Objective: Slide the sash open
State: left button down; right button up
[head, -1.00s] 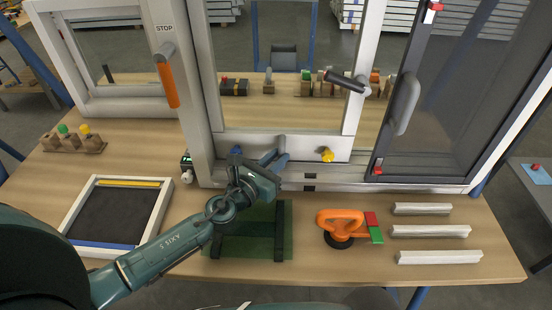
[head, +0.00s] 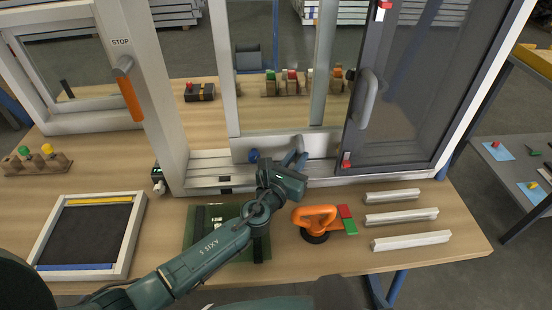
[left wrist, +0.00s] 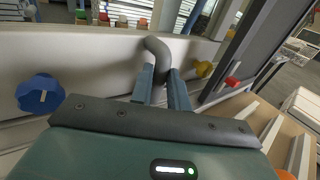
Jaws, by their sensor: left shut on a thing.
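The light sash stands with its lower rail (head: 322,146) in the frame, with an open gap between its left stile (head: 228,100) and the frame post (head: 150,110). My left gripper (head: 294,158) is shut on the grey curved handle (left wrist: 157,50) on the sash's lower rail; its two fingers (left wrist: 160,85) stand on either side of the handle in the left wrist view. A blue knob (head: 252,155) sits left of it on the rail, and a yellow knob (left wrist: 204,69) right of it. My right gripper is not in view.
A dark-framed panel (head: 400,100) with a grey handle (head: 367,98) covers the right side. An orange suction lifter (head: 315,222), pale bars (head: 400,217) and a framed tray (head: 88,235) lie on the bench. An orange STOP handle (head: 130,98) hangs at left.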

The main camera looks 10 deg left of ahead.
aim_at(298, 141)
jog(key=shift+a+r, duration=0.1)
jog(key=shift+r, duration=0.05)
pick_arm(q)
jog(key=c, duration=1.3)
grip_release()
jog(key=shift+c, duration=0.2)
pick_arm(e)
jog(key=shift+a, duration=0.15)
pick_arm(q)
jog(key=shift+r, duration=0.1)
pick_arm(e)
jog(key=shift+r, duration=0.15)
